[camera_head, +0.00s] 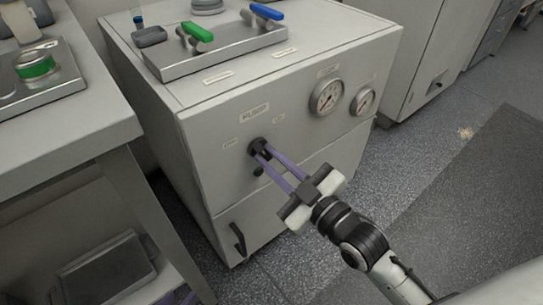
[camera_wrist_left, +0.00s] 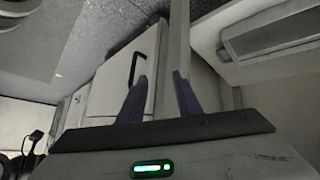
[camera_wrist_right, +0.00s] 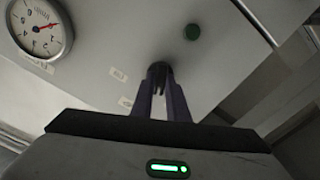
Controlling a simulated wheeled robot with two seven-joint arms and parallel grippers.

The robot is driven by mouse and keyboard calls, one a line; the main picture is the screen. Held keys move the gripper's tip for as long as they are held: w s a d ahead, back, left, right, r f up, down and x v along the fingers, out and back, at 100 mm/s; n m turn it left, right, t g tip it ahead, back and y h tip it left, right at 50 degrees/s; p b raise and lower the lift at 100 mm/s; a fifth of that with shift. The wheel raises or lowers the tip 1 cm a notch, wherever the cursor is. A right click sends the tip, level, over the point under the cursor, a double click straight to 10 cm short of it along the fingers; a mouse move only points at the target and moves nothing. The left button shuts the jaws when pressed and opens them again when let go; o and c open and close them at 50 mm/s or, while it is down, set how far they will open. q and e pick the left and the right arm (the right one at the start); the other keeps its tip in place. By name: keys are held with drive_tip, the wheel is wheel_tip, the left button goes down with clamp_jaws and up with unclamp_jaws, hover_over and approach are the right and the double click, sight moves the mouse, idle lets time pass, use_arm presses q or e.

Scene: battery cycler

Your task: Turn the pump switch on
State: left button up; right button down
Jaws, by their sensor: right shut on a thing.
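The pump switch is a small black knob (camera_head: 255,148) on the front of the grey cabinet, under a printed label (camera_head: 254,113). My right gripper (camera_head: 263,152) reaches it from the front, with its two purple fingers closed on the knob. In the right wrist view the fingertips meet at the dark knob (camera_wrist_right: 158,70), which they partly cover. The knob's turned position is hard to read. My left gripper (camera_wrist_left: 161,82) is open, with its fingers apart near a pale upright post and with nothing visibly held; it is low, by the bench at left.
Two round gauges (camera_head: 327,96) (camera_head: 363,101) sit right of the switch. A round green part (camera_wrist_right: 192,32) is close by it. Green (camera_head: 196,34) and blue (camera_head: 266,12) valve handles stand on top. A bench (camera_head: 75,150) is at left; open floor (camera_head: 400,190) is at right.

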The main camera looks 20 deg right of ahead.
drive_tip(key=m+p, duration=0.2)
drive_tip(key=p, duration=0.1)
drive_tip(key=m+p, duration=0.1)
drive_tip(key=shift+r+m+p, duration=0.25)
drive_tip(key=shift+m+p, duration=0.1)
drive_tip(key=shift+m, duration=0.05)
drive_tip(key=shift+m+p, duration=0.4)
drive_tip(key=shift+p, duration=0.05)
drive_tip(key=m+p, duration=0.2)
drive_tip(key=shift+m, duration=0.4)
drive_tip(key=m+p, duration=0.2)
drive_tip(key=m, duration=0.1)
drive_tip(key=shift+f+m, duration=0.2)
drive_tip(key=shift+m, duration=0.1)
use_arm(q)
drive_tip(key=s+a+r+y, duration=0.1)
drive_tip(key=s+a+r, duration=0.1)
drive_tip(key=r, duration=0.3)
drive_tip(key=shift+a+n+t, duration=0.3)
drive_tip(key=shift+a+t, duration=0.1)
drive_tip(key=shift+a, duration=0.25)
use_arm(e)
drive_tip(key=shift+m, duration=0.3)
use_arm(q)
drive_tip(key=shift+w, duration=0.1)
use_arm(e)
drive_tip(key=c, duration=1.7)
unclamp_jaws()
